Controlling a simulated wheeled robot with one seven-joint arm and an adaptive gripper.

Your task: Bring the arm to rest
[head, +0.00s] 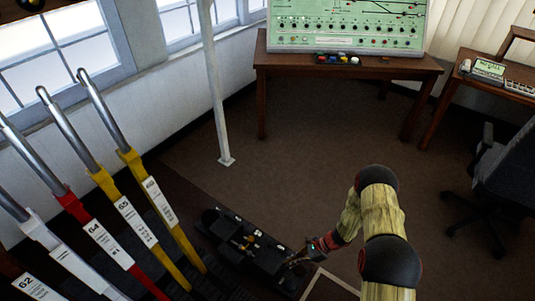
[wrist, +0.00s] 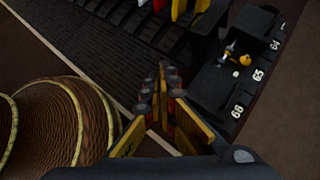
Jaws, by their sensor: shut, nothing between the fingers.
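My gripper (head: 296,261) is low beside the black box with brass parts (head: 258,250) on the floor, at the lower middle of the head view. In the wrist view my gripper (wrist: 166,72) has its yellow and black fingers together at the tips, with nothing between them. My arm (head: 378,215), wrapped in a straw-coloured cover with dark joints, rises at the right and bends down to the gripper. The head view does not show clearly whether the fingertips touch the box.
Several tall levers with steel handles stand at left, including a red one (head: 82,215) labelled 64 and a yellow one (head: 125,210) labelled 65. A white post (head: 216,90), a desk (head: 345,68) with a panel and an office chair (head: 505,165) stand beyond. The middle floor is clear.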

